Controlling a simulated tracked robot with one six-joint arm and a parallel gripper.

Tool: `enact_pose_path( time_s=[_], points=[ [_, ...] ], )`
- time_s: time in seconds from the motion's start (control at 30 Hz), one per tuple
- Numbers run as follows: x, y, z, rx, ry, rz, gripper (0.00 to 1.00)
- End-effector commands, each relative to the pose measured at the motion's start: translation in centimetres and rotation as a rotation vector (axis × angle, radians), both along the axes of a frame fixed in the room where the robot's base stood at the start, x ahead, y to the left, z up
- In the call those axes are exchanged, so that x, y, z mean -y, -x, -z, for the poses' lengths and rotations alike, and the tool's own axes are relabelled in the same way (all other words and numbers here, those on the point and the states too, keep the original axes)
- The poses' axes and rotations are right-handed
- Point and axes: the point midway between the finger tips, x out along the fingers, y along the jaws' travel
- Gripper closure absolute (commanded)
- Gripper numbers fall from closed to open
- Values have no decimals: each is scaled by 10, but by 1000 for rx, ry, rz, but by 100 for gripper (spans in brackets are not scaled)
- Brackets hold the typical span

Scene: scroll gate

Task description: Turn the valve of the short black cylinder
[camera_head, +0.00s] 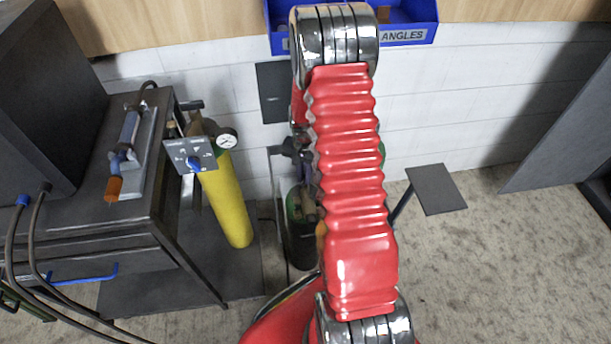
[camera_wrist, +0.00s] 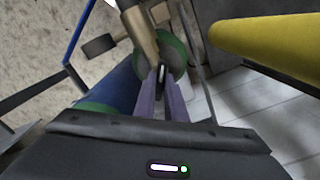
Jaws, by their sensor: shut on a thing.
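The short black cylinder (camera_head: 302,240) with a green shoulder stands on the floor by the wall, partly hidden behind my red arm in the head view. In the wrist view, my gripper (camera_wrist: 162,84) is shut, its two purple fingers on either side of a small dark valve handle (camera_wrist: 161,74). A tan valve body (camera_wrist: 142,35) rises just beyond the fingertips, and a green rounded cylinder top (camera_wrist: 176,52) shows behind it. How far the valve is turned cannot be seen.
A yellow cylinder (camera_head: 227,200) with a gauge (camera_head: 226,138) stands left of the black one and shows at the upper right of the wrist view (camera_wrist: 270,42). A dark workbench (camera_head: 150,190) is at left. A dark plate (camera_head: 436,189) on a post stands right.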

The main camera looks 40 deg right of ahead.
Motion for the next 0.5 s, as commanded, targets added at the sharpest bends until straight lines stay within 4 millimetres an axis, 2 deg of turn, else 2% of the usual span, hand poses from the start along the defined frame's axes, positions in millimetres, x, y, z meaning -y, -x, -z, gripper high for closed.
enact_pose_path(
  time_s=[0.5],
  points=[
    [5, -1, -1, 7, 5, 492, 100]
  ],
)
